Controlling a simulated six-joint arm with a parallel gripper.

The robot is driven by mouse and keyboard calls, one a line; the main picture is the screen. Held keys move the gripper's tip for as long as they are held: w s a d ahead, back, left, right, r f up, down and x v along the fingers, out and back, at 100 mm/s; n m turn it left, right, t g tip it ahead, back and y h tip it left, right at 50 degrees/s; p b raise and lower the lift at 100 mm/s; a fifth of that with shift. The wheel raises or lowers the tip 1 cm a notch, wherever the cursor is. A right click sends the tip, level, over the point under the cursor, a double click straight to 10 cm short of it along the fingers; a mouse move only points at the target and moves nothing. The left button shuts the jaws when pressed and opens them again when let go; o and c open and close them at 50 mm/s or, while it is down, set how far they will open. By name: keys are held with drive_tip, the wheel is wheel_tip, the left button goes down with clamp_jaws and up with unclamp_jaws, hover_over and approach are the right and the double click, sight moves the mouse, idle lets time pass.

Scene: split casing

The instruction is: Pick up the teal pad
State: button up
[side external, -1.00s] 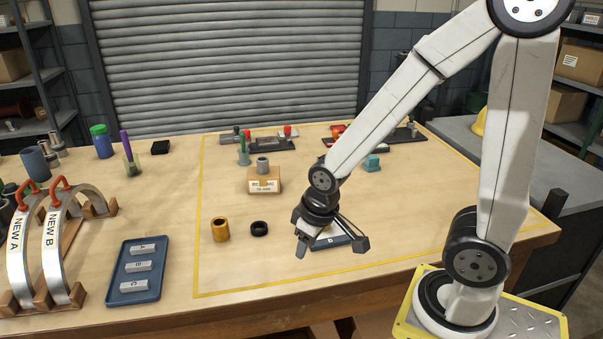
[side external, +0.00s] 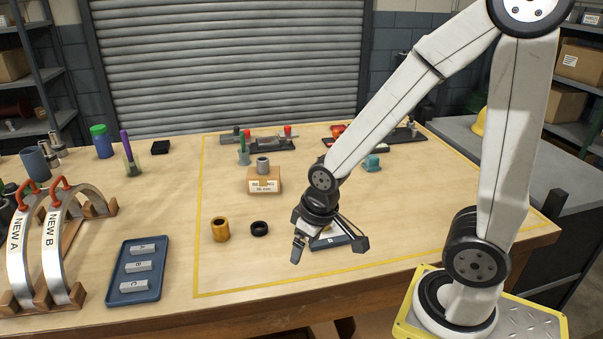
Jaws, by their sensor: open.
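A small teal object (side external: 372,161), which looks like the teal pad, sits on the table right of centre, behind my gripper's wrist. It has a raised upper part; its finer shape is too small to tell. My gripper (side external: 330,250) points down with its fingers spread wide, open and empty. It is nearer the table's front edge than the teal object and clearly apart from it. My gripper is above a small dark blue tray (side external: 346,241) with pale parts, and partly hides it.
An orange ring (side external: 220,229) and a black ring (side external: 259,229) lie left of my gripper. Dark fixtures (side external: 272,145) line the back. The table's right front is clear.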

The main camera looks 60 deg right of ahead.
sight(371, 157)
drive_tip(key=w+d+n+g+h, duration=0.2)
drive_tip(key=w+d+n, duration=0.2)
drive_tip(key=w+d, duration=0.55)
drive_tip(key=w+d+f+n+g+h, duration=0.1)
drive_tip(key=w+d+h, duration=0.1)
drive_tip(key=d, duration=0.7)
drive_tip(key=w+d+f+n+g+h, duration=0.1)
drive_tip(key=w+d+n+g+h, duration=0.1)
drive_tip(key=d, duration=0.6)
drive_tip(key=w+d+f+n+g+h, duration=0.1)
drive_tip(key=w+d+g, duration=0.1)
drive_tip(key=d, duration=0.7)
drive_tip(key=shift+w+d+f+n+h, duration=0.1)
drive_tip(key=shift+w+d+n+h, duration=0.1)
drive_tip(key=shift+w, duration=0.25)
drive_tip(key=shift+w+d+f+n+h, duration=0.1)
drive_tip(key=shift+w+n+h, duration=0.1)
drive_tip(key=shift+w, duration=0.2)
drive_tip(key=s+d+g, duration=0.1)
drive_tip(key=d, duration=0.3)
drive_tip(key=s+d+g+h, duration=0.1)
drive_tip(key=s+d, duration=0.1)
drive_tip(key=d, duration=0.2)
drive_tip(key=s+d+f+n+g+h, duration=0.1)
drive_tip(key=d+g, duration=0.1)
drive_tip(key=d, duration=0.2)
drive_tip(key=shift+s, duration=0.25)
drive_tip(key=shift+s+d+g, duration=0.2)
drive_tip(key=shift+d+g, duration=0.05)
drive_tip(key=shift+g, duration=0.05)
